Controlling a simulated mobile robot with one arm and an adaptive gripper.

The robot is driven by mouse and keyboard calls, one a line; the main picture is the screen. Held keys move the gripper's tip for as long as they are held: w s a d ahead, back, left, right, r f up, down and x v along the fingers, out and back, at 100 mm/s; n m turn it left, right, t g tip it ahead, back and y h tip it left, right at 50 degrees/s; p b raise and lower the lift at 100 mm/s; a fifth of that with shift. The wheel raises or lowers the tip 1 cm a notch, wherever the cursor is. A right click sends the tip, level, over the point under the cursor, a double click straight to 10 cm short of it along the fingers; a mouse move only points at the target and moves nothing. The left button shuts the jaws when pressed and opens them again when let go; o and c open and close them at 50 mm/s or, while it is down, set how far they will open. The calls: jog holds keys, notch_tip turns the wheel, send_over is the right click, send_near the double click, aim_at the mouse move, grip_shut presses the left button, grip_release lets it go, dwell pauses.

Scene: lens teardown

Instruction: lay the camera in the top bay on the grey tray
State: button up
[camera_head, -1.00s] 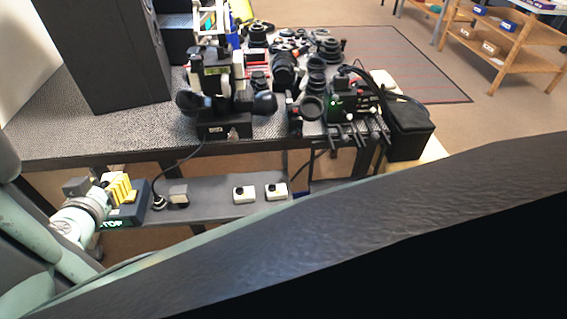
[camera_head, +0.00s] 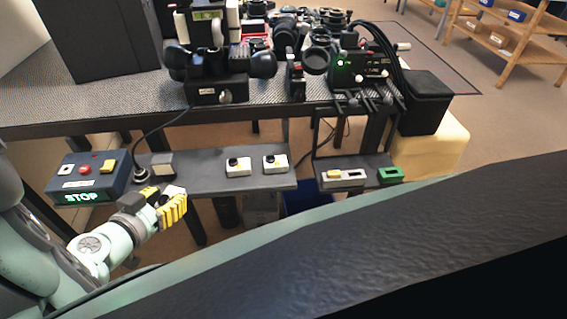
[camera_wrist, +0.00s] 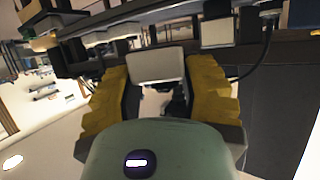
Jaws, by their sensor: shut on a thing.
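My gripper (camera_head: 172,208), with ridged yellow fingers, is low at the left in front of the grey ledge (camera_head: 215,167). In the wrist view its fingers (camera_wrist: 160,98) are shut on a small white thing with dark parts (camera_wrist: 155,100), mostly hidden by the gripper. It shows only as a pale patch in the head view; I cannot tell for sure that it is the camera. I cannot identify the top bay or grey tray with certainty.
A control box (camera_head: 85,185) with a green STOP display stands left of the ledge. A grey piece with a yellow block (camera_head: 342,176) lies right. The table above (camera_head: 60,103) is crowded with optical gear.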

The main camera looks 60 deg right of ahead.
jog(key=p, duration=0.2)
send_over(202, 176)
jog(key=shift+s+f, duration=0.1)
jog(key=shift+f, duration=0.45)
jog(key=shift+f+b, duration=0.6)
jog(key=shift+f, duration=1.2)
jog(key=shift+f, duration=0.2)
jog(key=o, duration=0.9)
jog(key=shift+r, duration=0.1)
jog(key=shift+c, duration=0.2)
jog(key=shift+a, duration=0.1)
